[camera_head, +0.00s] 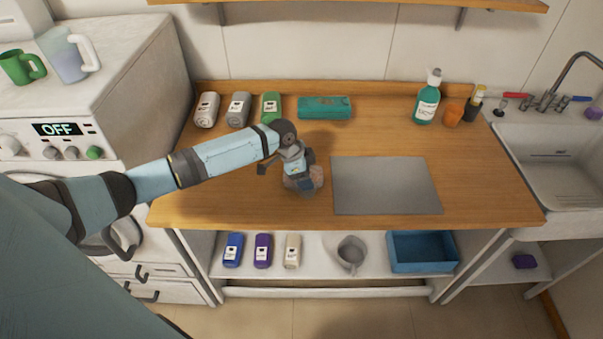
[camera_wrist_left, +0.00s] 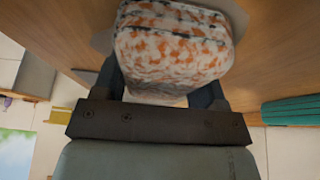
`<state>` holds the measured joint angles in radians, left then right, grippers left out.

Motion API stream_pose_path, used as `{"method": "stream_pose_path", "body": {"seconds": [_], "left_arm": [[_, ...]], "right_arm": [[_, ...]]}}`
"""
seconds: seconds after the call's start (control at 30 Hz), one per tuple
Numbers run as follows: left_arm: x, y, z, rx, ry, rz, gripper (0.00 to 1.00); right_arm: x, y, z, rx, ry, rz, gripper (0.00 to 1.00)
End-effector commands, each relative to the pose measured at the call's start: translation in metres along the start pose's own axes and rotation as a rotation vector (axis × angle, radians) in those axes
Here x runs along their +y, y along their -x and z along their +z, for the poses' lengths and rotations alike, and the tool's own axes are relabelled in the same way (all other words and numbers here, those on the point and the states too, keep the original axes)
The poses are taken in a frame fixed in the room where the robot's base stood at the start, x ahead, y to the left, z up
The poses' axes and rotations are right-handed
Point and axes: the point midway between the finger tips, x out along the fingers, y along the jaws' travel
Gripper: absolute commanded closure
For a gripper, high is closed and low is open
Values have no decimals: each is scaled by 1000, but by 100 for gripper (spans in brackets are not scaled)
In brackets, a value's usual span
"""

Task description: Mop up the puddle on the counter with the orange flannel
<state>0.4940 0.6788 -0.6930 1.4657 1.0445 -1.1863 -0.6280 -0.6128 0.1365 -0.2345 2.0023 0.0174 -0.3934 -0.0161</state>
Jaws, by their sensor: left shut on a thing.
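My left gripper (camera_head: 303,180) reaches down over the middle of the wooden counter (camera_head: 240,185), left of the grey mat. It is shut on the orange flannel (camera_wrist_left: 170,50), a folded, mottled orange-and-white cloth that fills the space between the fingers in the left wrist view. In the head view the flannel (camera_head: 316,175) is partly hidden by the gripper and sits low at the counter top. A pale grey patch (camera_wrist_left: 103,40), perhaps the puddle, shows beside the flannel in the wrist view; most of it is hidden. My right gripper is out of view.
A grey mat (camera_head: 387,186) lies right of the gripper. Several bottles and a teal box (camera_head: 325,107) line the back edge. A green soap bottle (camera_head: 427,100) and an orange item (camera_head: 453,115) stand back right, near the sink (camera_head: 560,165). The counter's left front is clear.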

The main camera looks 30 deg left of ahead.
Motion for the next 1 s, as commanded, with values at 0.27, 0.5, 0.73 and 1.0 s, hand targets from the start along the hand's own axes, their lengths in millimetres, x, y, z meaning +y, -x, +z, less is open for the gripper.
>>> {"method": "stream_pose_path", "body": {"seconds": [0.27,0.5,0.73,1.0], "left_arm": [[0,-6,-21,1,0,1,53],[-1,-3,-24,0,0,-1,53],[0,20,-33,1,0,-1,53],[-1,46,-44,1,0,-1,53]], "right_arm": [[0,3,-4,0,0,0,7],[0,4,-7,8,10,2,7],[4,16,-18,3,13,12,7],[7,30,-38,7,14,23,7]]}}
